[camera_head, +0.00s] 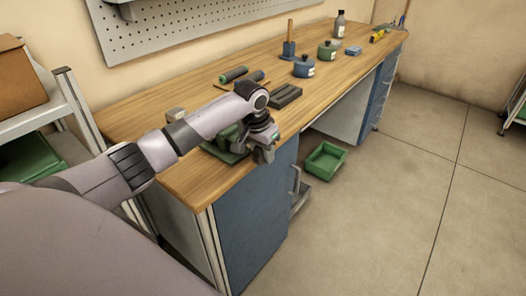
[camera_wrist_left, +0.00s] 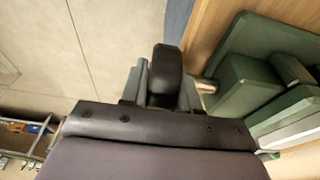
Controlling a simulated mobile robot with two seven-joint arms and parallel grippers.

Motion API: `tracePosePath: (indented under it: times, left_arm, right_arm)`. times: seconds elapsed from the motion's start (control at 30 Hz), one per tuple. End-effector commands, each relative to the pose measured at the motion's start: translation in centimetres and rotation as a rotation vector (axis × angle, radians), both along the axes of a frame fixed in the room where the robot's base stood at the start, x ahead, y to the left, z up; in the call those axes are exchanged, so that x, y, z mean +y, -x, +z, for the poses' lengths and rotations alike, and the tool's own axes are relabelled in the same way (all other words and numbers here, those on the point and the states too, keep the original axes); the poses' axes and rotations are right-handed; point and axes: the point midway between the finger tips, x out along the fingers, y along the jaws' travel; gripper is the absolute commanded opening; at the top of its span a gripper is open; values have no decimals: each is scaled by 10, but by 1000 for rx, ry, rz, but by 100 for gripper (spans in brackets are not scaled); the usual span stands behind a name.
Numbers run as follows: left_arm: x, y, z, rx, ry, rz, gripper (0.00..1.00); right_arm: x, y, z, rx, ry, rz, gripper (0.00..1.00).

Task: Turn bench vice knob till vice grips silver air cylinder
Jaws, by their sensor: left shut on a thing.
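The green bench vice (camera_head: 222,150) stands at the near front edge of the wooden bench, partly covered by my left arm. In the left wrist view the vice body (camera_wrist_left: 248,85) fills the right side, with a short bright metal shaft (camera_wrist_left: 208,87) on its side facing my fingers. My left gripper (camera_head: 264,153) is at the vice's front, just past the bench edge. My right gripper is not in view.
A green bin (camera_head: 325,160) is below the bench front.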

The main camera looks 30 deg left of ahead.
Motion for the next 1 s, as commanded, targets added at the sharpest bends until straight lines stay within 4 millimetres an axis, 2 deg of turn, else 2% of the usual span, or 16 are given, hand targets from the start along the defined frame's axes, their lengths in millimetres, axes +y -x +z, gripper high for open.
tracePosePath:
  times: [0.4, 0.93, 0.97, 1.0]
  left_arm:
    - [-1, -1, 0, 142, -10, 0, 0]
    - [0, -1, -1, 157, -12, 1, 0]
    - [0, -1, -1, 157, -12, 1, 40]
    - [0, -1, -1, 158, -12, 1, 51]
  right_arm:
    - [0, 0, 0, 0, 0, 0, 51]
    - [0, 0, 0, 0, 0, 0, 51]
    - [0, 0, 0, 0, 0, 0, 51]
    - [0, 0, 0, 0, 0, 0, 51]
